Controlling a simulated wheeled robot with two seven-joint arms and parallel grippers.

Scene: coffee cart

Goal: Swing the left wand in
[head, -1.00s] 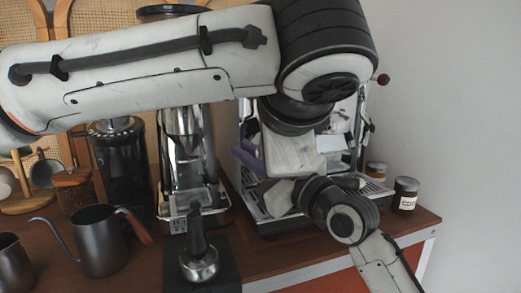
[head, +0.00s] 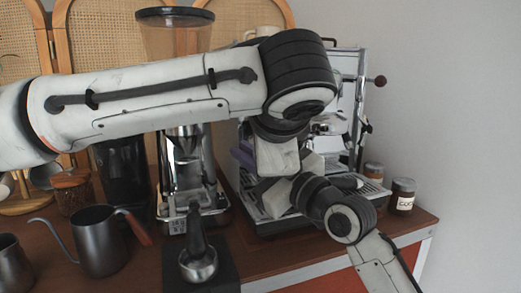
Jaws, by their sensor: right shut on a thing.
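The espresso machine (head: 349,95) stands at the back right, its front largely covered by my arms. I cannot make out its left wand; that side is behind my grippers. A purple thing (head: 243,158) shows at the machine's left side, partly covered. My right gripper (head: 278,190) reaches in from the lower right over the drip tray (head: 262,222). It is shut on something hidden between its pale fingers. My left arm crosses the picture from the left, and its pale hand points down just above the right gripper. The left fingertips are hidden.
A dark kettle (head: 98,240) is at the left. Jars (head: 403,195) stand to the machine's right, near the counter edge.

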